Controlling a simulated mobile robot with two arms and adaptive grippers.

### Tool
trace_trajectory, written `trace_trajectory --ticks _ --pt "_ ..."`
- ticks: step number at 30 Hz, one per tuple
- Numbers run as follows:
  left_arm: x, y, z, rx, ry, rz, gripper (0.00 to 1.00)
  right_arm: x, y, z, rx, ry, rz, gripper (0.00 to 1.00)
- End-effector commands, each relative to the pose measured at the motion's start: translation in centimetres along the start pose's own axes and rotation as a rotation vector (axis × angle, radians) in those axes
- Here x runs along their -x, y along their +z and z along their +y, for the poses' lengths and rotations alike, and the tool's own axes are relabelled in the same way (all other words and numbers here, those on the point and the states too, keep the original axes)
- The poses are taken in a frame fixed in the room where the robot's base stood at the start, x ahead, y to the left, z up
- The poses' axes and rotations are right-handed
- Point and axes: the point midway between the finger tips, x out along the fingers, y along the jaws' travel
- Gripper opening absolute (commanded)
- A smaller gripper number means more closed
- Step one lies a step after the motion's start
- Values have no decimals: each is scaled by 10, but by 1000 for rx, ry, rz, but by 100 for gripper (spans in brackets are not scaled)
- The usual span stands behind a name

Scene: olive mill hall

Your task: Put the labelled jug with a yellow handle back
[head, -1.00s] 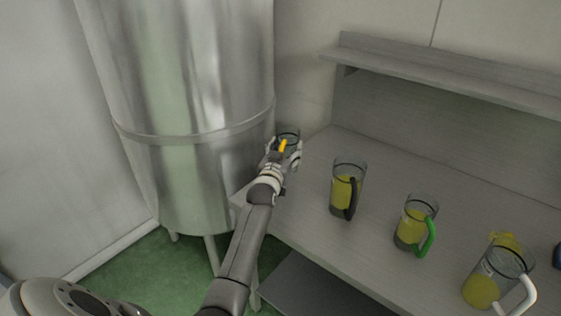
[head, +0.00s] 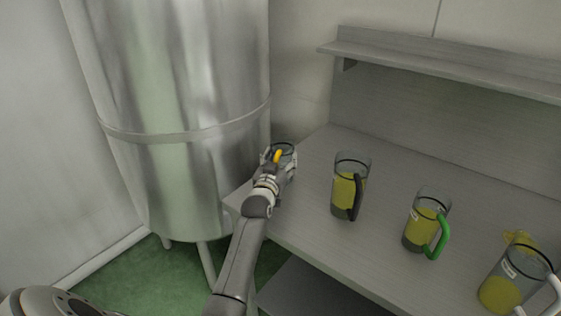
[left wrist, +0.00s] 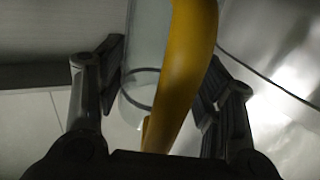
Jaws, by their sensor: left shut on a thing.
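The jug with the yellow handle (head: 287,148) is at the left end of the grey bench, beside the steel tank. My left gripper (head: 276,165) is shut on it and hides most of its body. I cannot tell whether its base touches the bench, and its label is not visible. In the left wrist view the yellow handle (left wrist: 192,60) runs between the two fingers of the gripper (left wrist: 165,85), with the clear jug wall (left wrist: 146,45) behind it. My right gripper is not in view.
On the bench (head: 300,215) stand a jug with a black handle (head: 345,190), one with a green handle (head: 420,222) and one with a white handle (head: 500,290). The steel tank (head: 175,100) is close on the left. A shelf (head: 430,72) runs along the back.

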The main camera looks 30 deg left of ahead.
Motion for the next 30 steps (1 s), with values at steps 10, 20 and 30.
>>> trace_trajectory --ticks 10,20,30 --pt "0 2 0 -1 0 0 82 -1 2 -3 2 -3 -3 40" --pt "0 -1 0 0 0 0 82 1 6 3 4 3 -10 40" --pt "45 2 0 -1 1 -2 82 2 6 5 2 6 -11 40"
